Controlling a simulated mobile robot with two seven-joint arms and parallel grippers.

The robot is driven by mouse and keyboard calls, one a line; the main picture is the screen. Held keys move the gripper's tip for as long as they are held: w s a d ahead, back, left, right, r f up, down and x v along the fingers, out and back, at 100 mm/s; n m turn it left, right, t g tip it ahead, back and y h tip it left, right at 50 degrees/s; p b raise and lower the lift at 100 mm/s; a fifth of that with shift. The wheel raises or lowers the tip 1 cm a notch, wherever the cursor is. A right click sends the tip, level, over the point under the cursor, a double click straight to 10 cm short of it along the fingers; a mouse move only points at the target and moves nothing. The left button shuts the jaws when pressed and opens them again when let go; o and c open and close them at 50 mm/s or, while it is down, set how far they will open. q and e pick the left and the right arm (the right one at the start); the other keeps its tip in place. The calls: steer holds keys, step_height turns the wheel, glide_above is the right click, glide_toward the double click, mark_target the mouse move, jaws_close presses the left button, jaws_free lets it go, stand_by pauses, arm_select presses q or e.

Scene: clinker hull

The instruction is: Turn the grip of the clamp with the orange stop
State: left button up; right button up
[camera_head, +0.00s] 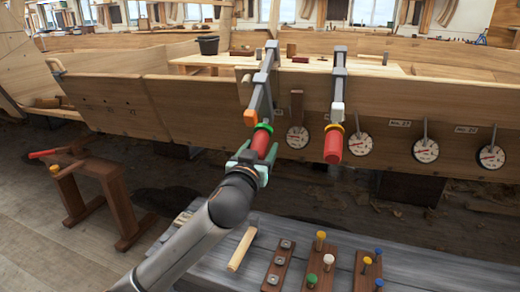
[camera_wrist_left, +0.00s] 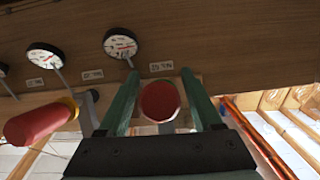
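The clamp with the orange stop (camera_head: 250,117) hangs on the plank edge, with its metal bar (camera_head: 262,88) slanting down toward me. Its red grip (camera_head: 262,143) has a green ring at the upper end. My left gripper (camera_head: 256,162), with green fingers, is at the lower end of this grip. In the left wrist view the round red grip end (camera_wrist_left: 160,102) sits between the two fingers (camera_wrist_left: 158,80), with a gap visible on both sides. The gripper is open around it. My right gripper is not in view.
A second clamp with a white stop (camera_head: 337,112) and a red grip (camera_head: 333,147) with a yellow ring hangs to the right. Several dials (camera_head: 426,150) line the hull plank. Below is a grey bench (camera_head: 430,270) with pegged wooden blocks. A wooden stand (camera_head: 95,190) is at left.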

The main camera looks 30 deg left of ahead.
arm_select(q)
jaws_close()
stand_by(0.3)
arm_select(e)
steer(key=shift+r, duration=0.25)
arm_select(q)
steer(key=shift+a+r+m+g+y+p, duration=0.1)
steer(key=shift+m+g+y+p, duration=0.25)
steer(key=shift+y+p, duration=0.55)
steer(key=shift+s+a+m+y+p, duration=0.15)
steer(key=shift+m+y+p, duration=0.3)
steer(key=shift+y+p, duration=0.3)
steer(key=shift+a+m+g+y, duration=0.1)
steer(key=shift+m+g+y, duration=0.4)
steer(key=shift+y, duration=0.35)
steer(key=shift+s+a+m+y, duration=0.1)
steer(key=shift+s+m+y, duration=0.05)
steer(key=shift+m+y, duration=0.45)
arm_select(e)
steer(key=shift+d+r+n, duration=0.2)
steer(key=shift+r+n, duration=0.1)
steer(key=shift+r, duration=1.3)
arm_select(q)
steer(key=shift+g, duration=0.25)
steer(key=shift+y, duration=0.3)
